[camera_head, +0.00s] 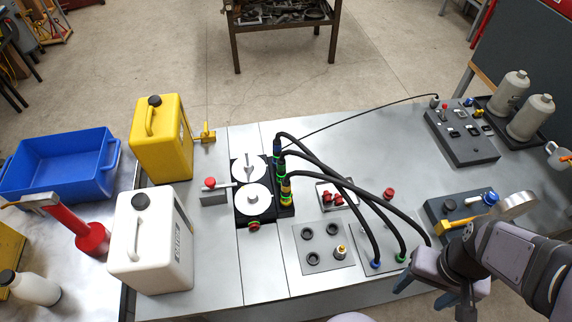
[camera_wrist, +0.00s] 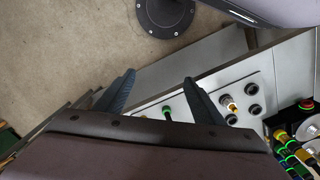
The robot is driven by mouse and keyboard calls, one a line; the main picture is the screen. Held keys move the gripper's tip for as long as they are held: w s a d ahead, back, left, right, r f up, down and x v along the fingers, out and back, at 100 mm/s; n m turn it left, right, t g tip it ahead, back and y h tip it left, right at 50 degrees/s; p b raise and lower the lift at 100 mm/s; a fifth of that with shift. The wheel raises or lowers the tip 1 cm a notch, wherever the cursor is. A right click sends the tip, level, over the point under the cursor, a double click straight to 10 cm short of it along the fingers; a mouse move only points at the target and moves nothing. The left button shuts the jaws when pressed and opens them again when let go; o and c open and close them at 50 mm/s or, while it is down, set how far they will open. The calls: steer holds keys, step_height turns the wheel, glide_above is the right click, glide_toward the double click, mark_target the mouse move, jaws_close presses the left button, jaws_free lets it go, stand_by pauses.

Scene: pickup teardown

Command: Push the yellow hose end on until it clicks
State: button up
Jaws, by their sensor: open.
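The yellow hose end (camera_head: 286,189) is at the front of a row of couplings on the right side of a black unit with two round white discs. A yellow coupling with green rings also shows at the lower right edge of the wrist view (camera_wrist: 309,159). Whether it is fully seated cannot be told. A black hose (camera_head: 350,192) arches right from it. My gripper (camera_head: 426,292) is open and empty at the front right, well apart from the couplings. Its two spread fingers show in the wrist view (camera_wrist: 159,84).
Blue (camera_head: 376,264) and green (camera_head: 401,258) banded hose ends stand on the bench's front plate. A plate with black sockets (camera_head: 312,258) and a brass fitting (camera_head: 341,250) lies left of them. A white jug (camera_head: 150,245) and yellow jug (camera_head: 161,140) stand left.

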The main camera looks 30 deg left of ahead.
steer(key=s+a+n+g+p, duration=0.1)
steer(key=s+a+n+p, duration=0.1)
steer(key=s+a+n, duration=0.15)
step_height(320, 180, up, 7)
steer(key=n+t+p, duration=0.2)
steer(key=n+p, duration=0.3)
glide_above(286, 181)
steer(key=shift+w+a+f+m+y, duration=0.1)
steer(key=shift+w+a+m+y, duration=0.2)
steer(key=shift+a+y, duration=0.15)
steer(key=shift+s+d+r+m+h, duration=0.25)
steer(key=shift+d+r+h, duration=0.1)
steer(key=shift+r, duration=0.15)
steer(key=shift+d+f+b, duration=0.1)
steer(key=shift+f+b, duration=2.95)
steer(key=shift+f, duration=0.95)
